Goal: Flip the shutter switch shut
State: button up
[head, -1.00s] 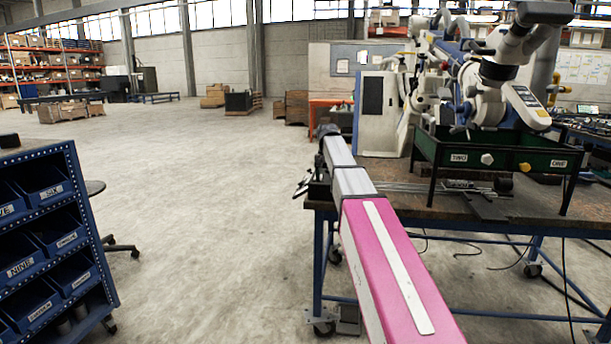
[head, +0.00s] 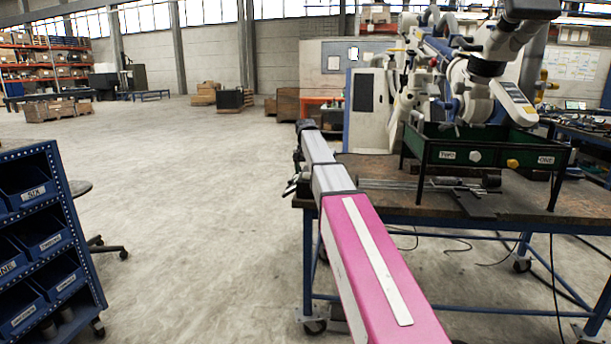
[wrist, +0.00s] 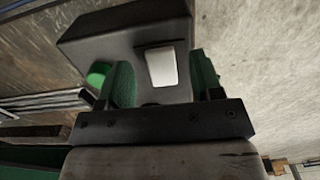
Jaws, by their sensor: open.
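In the wrist view, my gripper (wrist: 160,88) is open, with a dark finger with green lining on each side. A dark grey box (wrist: 110,38) lies between and beyond the fingers, at the bench edge. A pale rectangular plate (wrist: 161,67) sits on its near face, between the fingers. It may be the shutter switch; I cannot tell its position or whether a finger touches it. In the head view, my arm reaches to the bench's left edge, and the hand is mostly hidden.
A green tray (head: 490,156) with labels stands on the bench (head: 395,205). A green round thing (wrist: 98,74) is left of the fingers in the wrist view. A blue bin rack (head: 55,185) stands at left. The floor (head: 190,190) between is clear.

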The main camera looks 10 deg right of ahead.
jog(key=shift+f, duration=0.95)
jog(key=c, duration=0.9)
jog(key=shift+w+d+r+g, duration=0.1)
jog(key=shift+w+g, duration=0.25)
jog(key=shift+g, duration=0.25)
jog(key=shift+c, duration=0.2)
jog(key=shift+r+g+y, duration=0.15)
jog(key=shift+g+y, duration=0.35)
jog(key=shift+g, duration=0.3)
